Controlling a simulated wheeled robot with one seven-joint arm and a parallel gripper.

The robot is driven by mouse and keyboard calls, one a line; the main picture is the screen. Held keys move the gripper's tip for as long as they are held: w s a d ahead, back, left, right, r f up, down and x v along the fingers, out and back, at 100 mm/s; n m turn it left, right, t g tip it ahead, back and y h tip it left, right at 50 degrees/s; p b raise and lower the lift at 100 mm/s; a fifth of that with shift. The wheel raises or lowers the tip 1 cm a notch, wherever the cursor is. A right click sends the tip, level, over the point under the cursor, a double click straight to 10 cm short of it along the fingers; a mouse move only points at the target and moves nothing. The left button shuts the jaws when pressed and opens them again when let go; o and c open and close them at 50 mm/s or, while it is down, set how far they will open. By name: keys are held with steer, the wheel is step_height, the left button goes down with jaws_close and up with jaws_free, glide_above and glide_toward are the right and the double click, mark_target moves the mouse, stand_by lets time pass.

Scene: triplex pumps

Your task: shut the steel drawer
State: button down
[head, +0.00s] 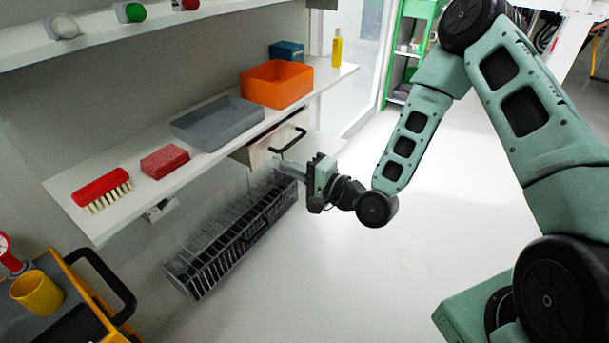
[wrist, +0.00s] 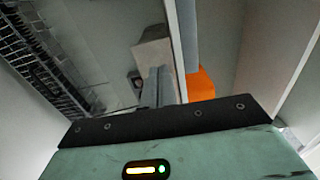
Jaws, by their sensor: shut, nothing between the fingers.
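The steel drawer (head: 262,152) hangs under the white shelf in the head view, with a black bar handle (head: 288,143) on its front. It seems to stand out a little from the shelf edge, but how far is hard to tell. My gripper (head: 284,166) is just below and in front of the handle, its fingers pointing left toward the drawer. I cannot tell whether they touch it. In the wrist view my gripper (wrist: 160,85) shows its fingers together with nothing between them.
The shelf (head: 130,205) holds a red brush (head: 100,187), a red block (head: 165,160), a grey tray (head: 217,122), an orange bin (head: 276,84) and a yellow bottle (head: 337,48). A dark wire rack (head: 235,235) stands below. A yellow cart (head: 75,300) is at lower left. Floor to the right is clear.

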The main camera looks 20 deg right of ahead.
mark_target(254, 152)
steer(key=x, duration=0.7)
steer(key=shift+w+a+b, duration=0.25)
steer(key=shift+w+b, duration=0.05)
steer(key=shift+b, duration=0.05)
steer(key=x, duration=0.3)
steer(key=shift+w+a, duration=0.1)
steer(key=shift+w, duration=0.1)
steer(key=shift+w+r, duration=0.15)
steer(key=shift+a, duration=0.1)
